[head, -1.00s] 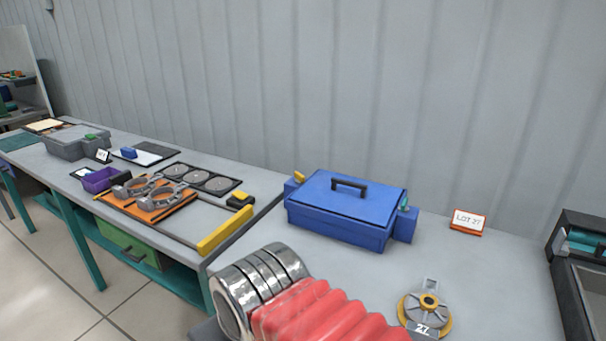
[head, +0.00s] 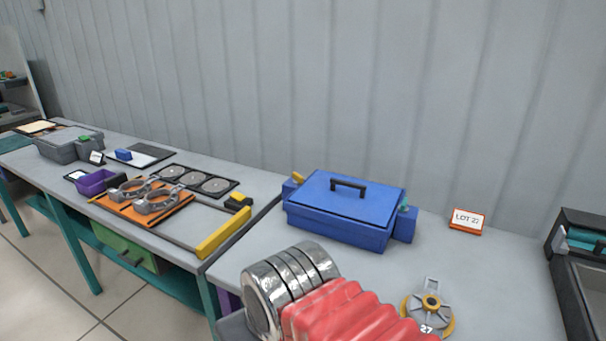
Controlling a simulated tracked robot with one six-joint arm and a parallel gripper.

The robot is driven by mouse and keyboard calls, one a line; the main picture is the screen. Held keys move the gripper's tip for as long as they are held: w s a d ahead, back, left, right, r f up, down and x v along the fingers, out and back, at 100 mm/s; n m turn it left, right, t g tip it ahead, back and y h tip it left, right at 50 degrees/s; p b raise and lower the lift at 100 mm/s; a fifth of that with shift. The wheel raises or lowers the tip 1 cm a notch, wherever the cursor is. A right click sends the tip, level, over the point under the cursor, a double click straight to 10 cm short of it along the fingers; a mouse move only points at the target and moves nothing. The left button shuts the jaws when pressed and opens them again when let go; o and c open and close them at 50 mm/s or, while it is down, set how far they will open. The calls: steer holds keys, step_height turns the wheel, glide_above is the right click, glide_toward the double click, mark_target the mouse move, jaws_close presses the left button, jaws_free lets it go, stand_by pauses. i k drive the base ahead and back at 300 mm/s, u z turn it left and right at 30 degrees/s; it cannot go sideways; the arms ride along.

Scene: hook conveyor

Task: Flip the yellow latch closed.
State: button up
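A blue box (head: 335,221) with a closed lid and a black top handle (head: 349,185) stands on the grey bench. The small yellow latch (head: 298,177) sticks up above the blue block at the box's left end. Its exact angle is hard to tell at this size. A teal latch (head: 404,204) shows at the box's right end. My arm, with shiny metal rings and a red ribbed sleeve, fills the lower middle in front of the box. The fingers of my gripper are not in the frame, so I cannot see whether they are open or shut.
A "LOT 27" sign (head: 467,221) stands right of the box. A round grey and yellow part (head: 430,308) tagged 27 lies at the front right. A dark bin (head: 583,262) stands at the right edge. An orange tray (head: 121,203) with grey rings lies on the left bench.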

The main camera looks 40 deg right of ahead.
mark_target(298, 179)
steer(key=u, duration=0.05)
steer(key=i, duration=1)
steer(key=z, duration=0.05)
